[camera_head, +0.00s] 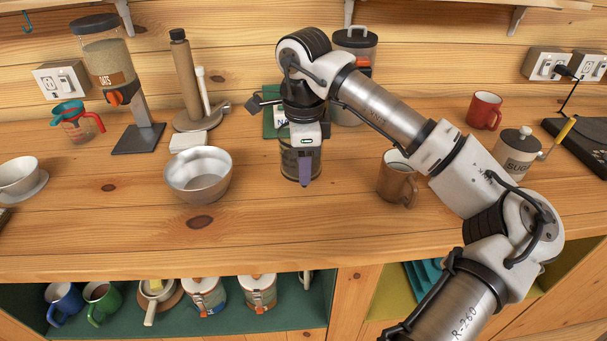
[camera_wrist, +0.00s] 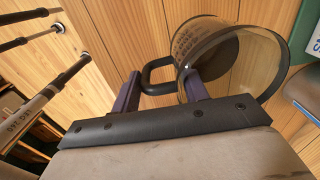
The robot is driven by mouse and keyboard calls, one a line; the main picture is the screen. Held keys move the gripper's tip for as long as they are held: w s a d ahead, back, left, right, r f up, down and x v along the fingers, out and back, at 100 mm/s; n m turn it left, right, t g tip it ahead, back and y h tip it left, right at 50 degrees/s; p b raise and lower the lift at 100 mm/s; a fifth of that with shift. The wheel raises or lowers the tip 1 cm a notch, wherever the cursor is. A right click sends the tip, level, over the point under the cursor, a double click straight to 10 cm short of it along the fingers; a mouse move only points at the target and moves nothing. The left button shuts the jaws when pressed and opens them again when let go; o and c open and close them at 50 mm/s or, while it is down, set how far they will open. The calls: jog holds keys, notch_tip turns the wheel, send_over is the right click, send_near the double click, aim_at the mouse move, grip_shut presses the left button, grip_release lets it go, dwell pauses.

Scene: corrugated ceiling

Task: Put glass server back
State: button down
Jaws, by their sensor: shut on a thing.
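The glass server (camera_wrist: 209,42) is a clear cylinder with a dark rim and a black handle, seen close in the wrist view. It also shows in the head view (camera_head: 289,161), partly behind my gripper's finger. My gripper (camera_head: 304,170) points down at it over the middle of the counter. In the wrist view my gripper (camera_wrist: 160,88) has one purple finger on each side of the handle area and is shut on the server. I cannot tell whether the server's base touches the counter.
A metal bowl (camera_head: 198,175) stands left of the server and a brown mug (camera_head: 397,181) right of it. Behind are a green box (camera_head: 270,122) and a lidded canister (camera_head: 355,45). A sugar jar (camera_head: 517,153) and red mug (camera_head: 485,110) are further right. The front counter is clear.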

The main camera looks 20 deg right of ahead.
jog(key=shift+f+p, duration=0.35)
jog(key=shift+f, duration=1.65)
jog(key=shift+f, duration=0.2)
jog(key=c, duration=0.7)
grip_release()
jog(key=shift+c, duration=0.2)
notch_tip(320, 180, up, 12)
jog(key=shift+s+r+b, duration=0.1)
jog(key=shift+r+b, duration=0.1)
jog(key=shift+b, duration=0.7)
